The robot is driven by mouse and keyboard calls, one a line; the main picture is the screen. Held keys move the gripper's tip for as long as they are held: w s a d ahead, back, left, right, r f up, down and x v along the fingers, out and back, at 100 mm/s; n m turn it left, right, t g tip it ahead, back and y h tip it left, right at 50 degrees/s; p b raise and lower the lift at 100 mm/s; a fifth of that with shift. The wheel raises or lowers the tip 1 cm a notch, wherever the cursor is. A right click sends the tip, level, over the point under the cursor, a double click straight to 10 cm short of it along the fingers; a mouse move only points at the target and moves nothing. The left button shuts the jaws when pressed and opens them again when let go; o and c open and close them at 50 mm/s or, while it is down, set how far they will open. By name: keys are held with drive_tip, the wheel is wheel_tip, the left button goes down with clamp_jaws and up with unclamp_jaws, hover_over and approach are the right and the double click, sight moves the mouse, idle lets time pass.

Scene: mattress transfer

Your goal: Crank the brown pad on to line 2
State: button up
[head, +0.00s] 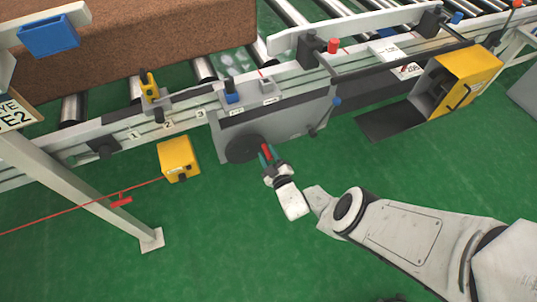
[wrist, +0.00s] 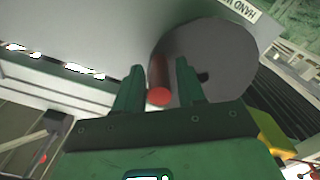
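The brown pad (head: 150,45) is a large block lying on the rollers at the upper left of the head view. Number labels 1, 2 (head: 168,125) and 3 are on the rail in front of it. A dark round crank wheel (head: 243,149) is on the grey housing; it shows in the wrist view (wrist: 225,60) as a grey disc. Its red handle (wrist: 158,80) sticks out toward me. My gripper (head: 268,152) is at the handle. In the wrist view my gripper (wrist: 160,68) is open, its fingers either side of the handle with visible gaps.
A yellow pointer (head: 150,87) stands on the rail near labels 1 and 2. A yellow box (head: 178,158) hangs below the rail, with a red line running left from it. A larger yellow box (head: 462,80) is at the right. Green floor lies clear in front.

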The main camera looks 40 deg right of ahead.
drive_tip(key=shift+o, duration=0.6)
drive_tip(key=shift+s+a+r, duration=0.1)
drive_tip(key=shift+s, duration=0.15)
drive_tip(key=p+v, duration=0.4)
drive_tip(key=v, duration=0.6)
drive_tip(key=shift+s, duration=0.15)
